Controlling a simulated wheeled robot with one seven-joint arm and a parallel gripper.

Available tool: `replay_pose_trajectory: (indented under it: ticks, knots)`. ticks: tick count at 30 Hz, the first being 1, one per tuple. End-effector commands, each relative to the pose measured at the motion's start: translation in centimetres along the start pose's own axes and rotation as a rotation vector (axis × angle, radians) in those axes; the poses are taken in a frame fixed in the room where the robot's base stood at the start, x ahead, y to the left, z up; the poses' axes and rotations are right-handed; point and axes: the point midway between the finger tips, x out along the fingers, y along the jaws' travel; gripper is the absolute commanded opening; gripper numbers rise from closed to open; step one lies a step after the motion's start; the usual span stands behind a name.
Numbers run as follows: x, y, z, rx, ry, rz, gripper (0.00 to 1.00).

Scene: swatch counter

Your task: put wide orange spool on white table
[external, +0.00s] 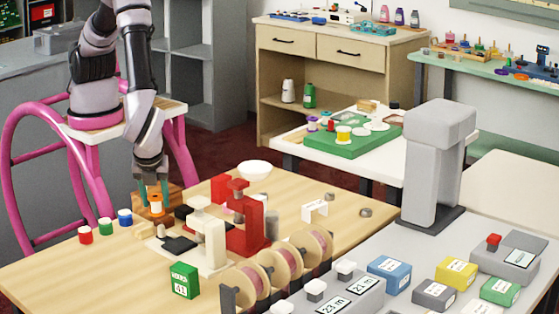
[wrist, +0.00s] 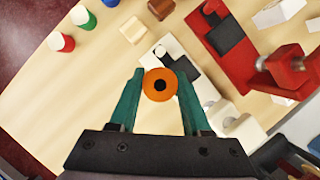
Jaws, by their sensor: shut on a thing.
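My gripper (external: 154,190) is shut on the orange spool (external: 155,206), over the left part of the wooden table. In the wrist view, the spool's orange top with its dark centre hole (wrist: 160,85) sits between the teal fingers of my gripper (wrist: 160,78). How far its lower end is above the tabletop is hard to tell. A white table (external: 377,171) stands behind the wooden table, right of the middle, away from my gripper. A green board with several small items covers part of it.
The wooden table (external: 70,275) holds red, green and blue spools (external: 105,226), a cream machine (external: 207,236), a red machine (external: 246,225) and a white bowl (external: 254,169). A tall grey device (external: 433,165) stands right of the white table. Another pale table (external: 510,190) is at far right.

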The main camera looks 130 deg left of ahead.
Motion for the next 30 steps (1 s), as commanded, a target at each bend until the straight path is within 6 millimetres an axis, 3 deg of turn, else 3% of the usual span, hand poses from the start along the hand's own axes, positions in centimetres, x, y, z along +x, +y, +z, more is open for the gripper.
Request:
replay_pose_trajectory:
  ticks: [3, 8, 15, 30]
  knots:
    - [-0.3, 3.2, -1.7, 0.161, -0.002, -0.064, 0.0]
    - [0.1, 5.0, -2.8, 0.261, -0.005, -0.103, 0.0]
    - [4.1, 5.0, -4.5, 0.27, -0.006, -0.106, 0.0]
    - [8.9, 5.0, -6.5, 0.268, -0.004, -0.106, 0.0]
